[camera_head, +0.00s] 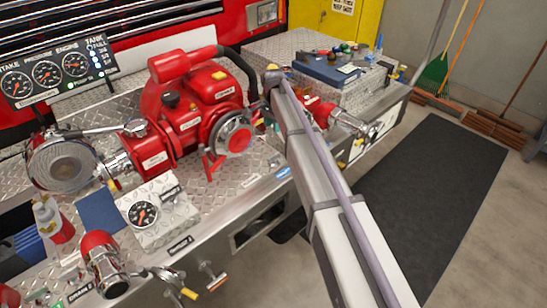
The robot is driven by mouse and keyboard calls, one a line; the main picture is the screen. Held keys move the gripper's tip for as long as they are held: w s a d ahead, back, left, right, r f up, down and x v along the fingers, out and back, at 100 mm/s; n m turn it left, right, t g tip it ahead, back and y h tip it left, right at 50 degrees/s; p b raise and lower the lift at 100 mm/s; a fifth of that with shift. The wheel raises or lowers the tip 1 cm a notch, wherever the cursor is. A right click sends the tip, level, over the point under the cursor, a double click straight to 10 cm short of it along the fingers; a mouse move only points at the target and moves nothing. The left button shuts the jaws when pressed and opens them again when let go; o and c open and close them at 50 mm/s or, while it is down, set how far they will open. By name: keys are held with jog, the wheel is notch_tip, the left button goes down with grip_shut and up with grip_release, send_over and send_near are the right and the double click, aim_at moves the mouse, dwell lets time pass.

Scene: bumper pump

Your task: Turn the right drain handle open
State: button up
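Small drain fittings show at the pump panel's front edge, and I cannot tell for sure which is the right drain handle. At the lower left, a metal valve (165,279) has a yellow-tipped lever, and beside it is a T-shaped handle (213,278). On the right, a small yellow part (358,143) sits below a red and chrome outlet (345,122), partly hard to make out. My arm reaches from the bottom right up to a joint near the pump. My gripper is not visible; it seems hidden behind the arm.
The red pump (190,115) stands on the diamond-plate bumper (268,192), with a large chrome intake (60,165) at left. Tools lie on a metal box (280,50). A dark mat (430,195) covers clear floor right.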

aim_at(274, 155)
notch_tip(274, 155, down, 16)
jog(key=b, duration=1.5)
jog(key=shift+r, duration=0.35)
jog(key=shift+c, duration=0.4)
grip_shut()
